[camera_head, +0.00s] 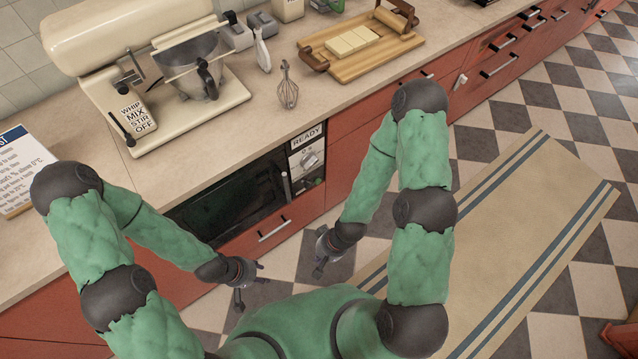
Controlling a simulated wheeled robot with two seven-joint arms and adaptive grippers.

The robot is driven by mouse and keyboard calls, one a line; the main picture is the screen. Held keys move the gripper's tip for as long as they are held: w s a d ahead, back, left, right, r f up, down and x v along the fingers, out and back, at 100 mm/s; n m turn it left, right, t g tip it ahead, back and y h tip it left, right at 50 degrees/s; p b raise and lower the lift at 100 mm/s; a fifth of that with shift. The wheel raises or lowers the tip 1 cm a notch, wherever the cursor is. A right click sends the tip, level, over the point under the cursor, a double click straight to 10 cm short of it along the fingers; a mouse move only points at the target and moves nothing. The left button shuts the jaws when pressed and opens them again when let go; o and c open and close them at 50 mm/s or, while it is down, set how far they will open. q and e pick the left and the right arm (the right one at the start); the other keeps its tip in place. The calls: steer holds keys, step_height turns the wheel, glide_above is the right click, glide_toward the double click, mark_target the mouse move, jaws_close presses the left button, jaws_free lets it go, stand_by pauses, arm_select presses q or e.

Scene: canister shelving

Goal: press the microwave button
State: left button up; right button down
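The microwave (232,202) is built in below the counter, with a dark glass door and a handle at its right side. Its control panel (308,160) is right of the door and has a "READY" label, a round knob (311,158) and small, unclear details below the knob. I cannot clearly make out the button. My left gripper (252,288) is open and empty in front of the drawer below the microwave. My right gripper (318,253) is open and empty, low and in front of the panel's side, apart from it.
The counter (230,135) above holds a stand mixer (150,65), a whisk (288,86) and a wooden board (362,48) with pale slabs. Red drawers with handles line the front. A striped rug (520,235) lies on the checkered floor.

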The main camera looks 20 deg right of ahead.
mark_target(318, 182)
steer(key=w+d+f+n+t+h+b, duration=0.5)
steer(key=w+d+f+n+t+b, duration=0.1)
steer(key=w, duration=0.5)
steer(key=w+d+f+n+t+h+b, duration=0.5)
steer(key=w+d+f+n+t+b, duration=0.2)
steer(key=w+f+n, duration=0.4)
steer(key=shift+w+d+f+b, duration=0.4)
steer(key=shift+w+d+b, duration=0.1)
steer(key=shift+w, duration=0.1)
steer(key=shift+w, duration=0.1)
steer(key=w+a, duration=0.3)
steer(key=w, duration=0.5)
steer(key=shift+b, duration=0.45)
steer(key=shift+w+a, duration=0.1)
steer(key=shift+w, duration=0.1)
steer(key=shift+w, duration=0.25)
